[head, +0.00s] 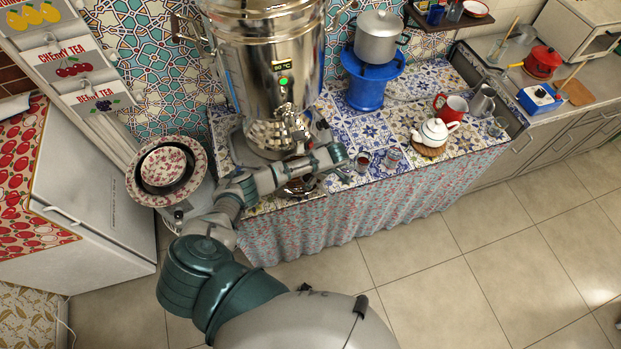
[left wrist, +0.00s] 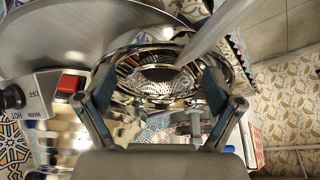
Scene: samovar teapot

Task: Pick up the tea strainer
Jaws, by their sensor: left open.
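The tea strainer (left wrist: 158,88) is a shiny metal bowl with small holes. In the left wrist view it lies between the spread fingers of my left gripper (left wrist: 157,80); I cannot tell whether they touch it. In the head view my left gripper (head: 338,160) is in front of the samovar's base, low over the tiled counter. I cannot make out the strainer clearly there, as my arm covers that area. The large silver samovar (head: 270,65) stands just behind my forearm. My right gripper is not in view.
A dark glass (head: 362,161) and a small can (head: 392,157) stand right of my gripper. A white teapot (head: 434,132), a red mug (head: 451,107) and a blue burner with a pot (head: 378,38) are farther right. Stacked patterned bowls (head: 166,168) are at left.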

